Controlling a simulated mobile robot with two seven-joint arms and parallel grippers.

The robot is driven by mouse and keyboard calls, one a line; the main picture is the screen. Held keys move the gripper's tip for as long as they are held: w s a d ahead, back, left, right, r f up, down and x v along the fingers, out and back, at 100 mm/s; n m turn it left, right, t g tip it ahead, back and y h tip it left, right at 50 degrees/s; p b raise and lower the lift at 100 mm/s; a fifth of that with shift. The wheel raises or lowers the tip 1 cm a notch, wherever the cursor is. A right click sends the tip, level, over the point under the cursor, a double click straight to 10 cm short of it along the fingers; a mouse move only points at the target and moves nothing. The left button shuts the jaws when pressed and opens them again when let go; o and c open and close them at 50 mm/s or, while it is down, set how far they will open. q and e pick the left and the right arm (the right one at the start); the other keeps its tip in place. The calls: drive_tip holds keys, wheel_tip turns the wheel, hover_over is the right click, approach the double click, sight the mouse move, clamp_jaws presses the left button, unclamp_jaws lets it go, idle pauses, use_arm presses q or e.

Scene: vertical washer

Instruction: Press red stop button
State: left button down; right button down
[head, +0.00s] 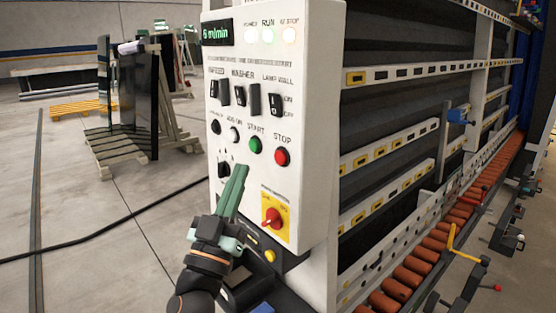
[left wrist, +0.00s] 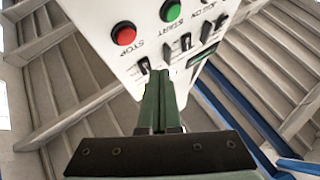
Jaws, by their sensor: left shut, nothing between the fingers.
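The red stop button (head: 282,157) is on the white control panel (head: 305,100), under the label STOP. The green start button (head: 255,145) is just left of it. In the left wrist view the red button (left wrist: 124,34) is at the upper left and the green button (left wrist: 171,10) is right of it. My left gripper (head: 237,170) is shut and empty, with green fingers pointing up, below and left of the red button in the head view. The fingertips (left wrist: 160,75) show apart from the red button in the left wrist view. My right gripper is not in view.
A red rotary switch on a yellow plate (head: 273,217) is low on the panel, right of my left gripper. Black switches (head: 253,99) are above the buttons. The washer's roller conveyor (head: 430,255) runs along the right. A black cable (head: 120,219) crosses the floor at left.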

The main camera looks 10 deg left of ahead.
sight(275, 152)
use_arm(q)
drive_tip(key=shift+w+d+b, duration=0.35)
drive_tip(key=shift+w+d, duration=0.5)
drive_tip(key=shift+w, duration=0.2)
drive_tip(key=shift+w+d+b, duration=0.35)
drive_tip(key=shift+w+d, duration=0.45)
drive_tip(key=shift+w, duration=0.2)
idle(0.5)
drive_tip(key=shift+w+d+b, duration=0.25)
drive_tip(key=shift+w+b, duration=0.05)
drive_tip(key=shift+w, duration=0.05)
drive_tip(key=shift+w+d+b, duration=0.3)
drive_tip(key=shift+w+b, duration=0.05)
drive_tip(key=shift+w, duration=0.05)
idle(0.8)
idle(0.3)
drive_tip(key=shift+s+a+p, duration=0.4)
drive_tip(key=shift+s+a, duration=0.15)
drive_tip(key=shift+s, duration=0.2)
